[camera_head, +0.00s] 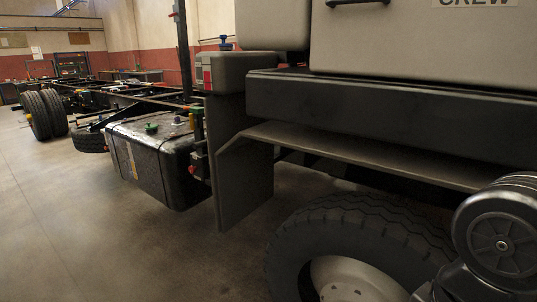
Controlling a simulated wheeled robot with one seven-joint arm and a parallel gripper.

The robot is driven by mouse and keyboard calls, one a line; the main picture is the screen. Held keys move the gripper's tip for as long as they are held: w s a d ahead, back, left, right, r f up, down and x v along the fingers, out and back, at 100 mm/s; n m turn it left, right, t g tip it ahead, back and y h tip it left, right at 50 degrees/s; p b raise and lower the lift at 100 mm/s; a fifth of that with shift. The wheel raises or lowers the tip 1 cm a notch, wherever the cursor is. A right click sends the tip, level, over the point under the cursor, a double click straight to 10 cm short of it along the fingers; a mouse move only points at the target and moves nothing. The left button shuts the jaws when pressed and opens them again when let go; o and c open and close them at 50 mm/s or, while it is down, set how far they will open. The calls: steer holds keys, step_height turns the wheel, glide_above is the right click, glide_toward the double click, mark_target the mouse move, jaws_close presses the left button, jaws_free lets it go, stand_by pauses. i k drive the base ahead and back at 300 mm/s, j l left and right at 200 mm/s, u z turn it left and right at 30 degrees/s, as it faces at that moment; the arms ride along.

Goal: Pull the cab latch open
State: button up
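The grey truck cab (430,48) fills the upper right of the head view, with the word "CREW" partly cut off at the top edge. A black bar handle (357,3) is on the cab side, cut by the top edge. I cannot tell whether it is the cab latch. A grey box (236,68) with a small red part (207,77) sits at the cab's rear lower corner. No part is clearly an opened latch. Dark round parts of my own arm show at the lower right. My gripper is out of view.
A large tyre (350,235) stands under the grey fender (360,155), with a hanging flap (245,155) behind it. A black tank (155,160) hangs beside the long chassis frame at left. Bare floor (90,240) is clear at lower left.

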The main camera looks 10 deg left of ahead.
mark_target(192, 122)
steer(key=i+j, duration=0.25)
steer(key=j, duration=0.2)
steer(key=i+j, duration=0.2)
steer(key=j, duration=0.2)
steer(key=i+j, duration=0.25)
steer(key=j, duration=0.2)
steer(key=i+j+u, duration=0.1)
steer(key=i+j, duration=0.15)
steer(key=j, duration=0.2)
steer(key=i+j, duration=0.25)
steer(key=j, duration=0.15)
steer(key=i+j, duration=0.55)
steer(key=j, duration=0.2)
steer(key=i+j+u, duration=0.1)
steer(key=i+j, duration=0.5)
steer(key=j, duration=0.15)
steer(key=i+j, duration=0.55)
steer(key=j, duration=0.15)
